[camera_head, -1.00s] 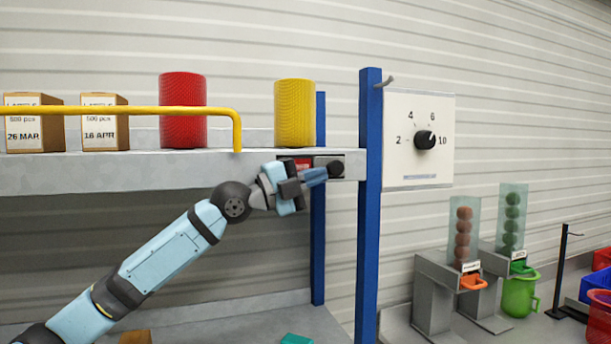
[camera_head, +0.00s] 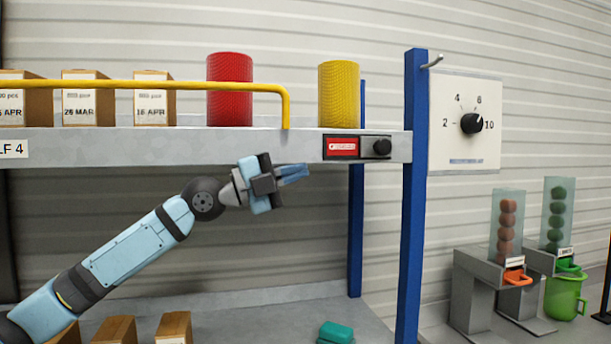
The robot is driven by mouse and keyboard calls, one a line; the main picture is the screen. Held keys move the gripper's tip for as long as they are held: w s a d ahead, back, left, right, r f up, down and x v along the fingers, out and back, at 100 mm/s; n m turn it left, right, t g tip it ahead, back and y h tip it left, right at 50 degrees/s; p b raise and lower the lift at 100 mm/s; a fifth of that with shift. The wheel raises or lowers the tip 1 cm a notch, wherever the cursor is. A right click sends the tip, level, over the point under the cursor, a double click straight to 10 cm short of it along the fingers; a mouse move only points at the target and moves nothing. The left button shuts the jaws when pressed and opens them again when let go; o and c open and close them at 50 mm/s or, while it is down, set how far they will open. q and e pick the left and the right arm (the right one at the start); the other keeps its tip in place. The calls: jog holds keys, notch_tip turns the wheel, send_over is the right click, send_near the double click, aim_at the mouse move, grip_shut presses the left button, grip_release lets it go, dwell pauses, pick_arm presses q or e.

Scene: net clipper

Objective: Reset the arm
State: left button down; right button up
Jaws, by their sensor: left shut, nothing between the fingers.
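My left arm comes in from the lower left in the head view. Its gripper (camera_head: 292,174) is shut and empty. It hangs in free air in front of and below the upper shelf's grey front edge (camera_head: 220,148), pointing right. It is apart from the red label panel (camera_head: 342,147) and black knob (camera_head: 382,147) on that edge, which lie up and to the right of it. My right arm and gripper are not in view.
A red net roll (camera_head: 230,90) and yellow net roll (camera_head: 339,95) stand on the shelf, near a yellow rail (camera_head: 190,86). A blue post (camera_head: 413,200) and dial panel (camera_head: 465,120) are to the right. A teal object (camera_head: 336,332) lies below.

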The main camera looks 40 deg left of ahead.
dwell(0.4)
pick_arm(q)
jog(key=s+d+f+n+g+y, duration=0.1)
jog(key=d+f+n+g+y, duration=0.2)
jog(key=f, duration=0.9)
jog(key=s+d+f+n+g, duration=0.1)
jog(key=s+d+f+n, duration=0.15)
jog(key=d+f, duration=0.7)
jog(key=d+f+n+g+y, duration=0.1)
jog(key=f+n+y, duration=0.15)
jog(key=f, duration=1.35)
jog(key=s+f+n+g+y, duration=0.35)
jog(key=s+f+n, duration=0.55)
jog(key=s+f, duration=0.45)
jog(key=s+a+f+n+g+y, duration=0.2)
jog(key=s+f+n+g+y, duration=0.4)
jog(key=s, duration=0.8)
jog(key=w+d+f+t+h+p, duration=0.4)
jog(key=w+d+f+t+p, duration=0.2)
jog(key=f+t, duration=0.2)
jog(key=shift+w+f+t+p, duration=0.3)
jog(key=shift+t, duration=0.45)
